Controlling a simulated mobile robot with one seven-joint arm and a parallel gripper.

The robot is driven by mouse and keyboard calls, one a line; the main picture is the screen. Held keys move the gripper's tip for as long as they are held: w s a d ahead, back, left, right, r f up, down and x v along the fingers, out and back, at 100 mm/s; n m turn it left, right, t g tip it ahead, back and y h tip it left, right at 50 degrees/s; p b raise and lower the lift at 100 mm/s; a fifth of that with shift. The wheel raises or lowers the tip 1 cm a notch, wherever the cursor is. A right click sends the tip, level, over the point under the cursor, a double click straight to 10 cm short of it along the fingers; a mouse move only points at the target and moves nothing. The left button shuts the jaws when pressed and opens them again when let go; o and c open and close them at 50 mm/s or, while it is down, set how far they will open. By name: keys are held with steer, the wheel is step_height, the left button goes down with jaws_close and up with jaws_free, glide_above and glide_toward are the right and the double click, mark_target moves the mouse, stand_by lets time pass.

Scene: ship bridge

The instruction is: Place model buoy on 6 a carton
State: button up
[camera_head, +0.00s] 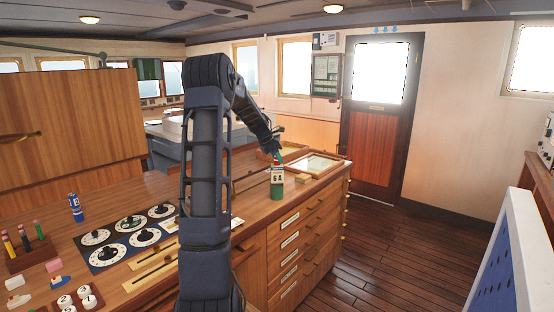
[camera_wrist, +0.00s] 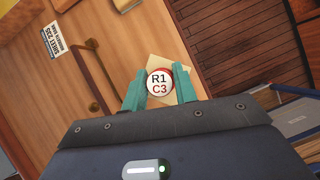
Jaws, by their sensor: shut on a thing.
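My gripper (camera_head: 279,157) is at the far right part of the wooden counter, pointing down. In the wrist view its two teal fingers (camera_wrist: 160,92) are shut on the model buoy (camera_wrist: 159,83), whose round white top reads "R1 C3" and has a red edge. A pale square surface (camera_wrist: 157,62) shows behind the buoy. I cannot tell whether buoy and carton touch.
A small tan block (camera_head: 303,178) lies right of the carton, near the counter's edge.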

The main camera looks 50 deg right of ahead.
steer(key=o, duration=0.9)
steer(key=shift+f, duration=0.1)
steer(key=shift+o, duration=0.2)
steer(key=v, duration=1.1)
steer(key=w+a+r+m+t+y, duration=0.1)
steer(key=a+r+m+t, duration=0.2)
steer(key=a, duration=1.4)
steer(key=w+a+r+m+t+y, duration=0.15)
steer(key=a+m, duration=0.25)
steer(key=a, duration=1.4)
steer(key=s+a+f+m+y, duration=0.1)
steer(key=s+a+f+m, duration=0.1)
steer(key=s+a, duration=0.3)
steer(key=s+a+f+m+t+y, duration=0.1)
steer(key=s+a, duration=0.5)
steer(key=a, duration=0.7)
steer(key=s+a+f+m+y, duration=0.1)
steer(key=s+a+f+m, duration=0.2)
steer(key=a, duration=0.6)
steer(key=s+m, duration=0.2)
steer(key=shift+s+a+f+t, duration=0.3)
steer(key=shift+s+f+t, duration=0.05)
steer(key=shift+s+f, duration=0.05)
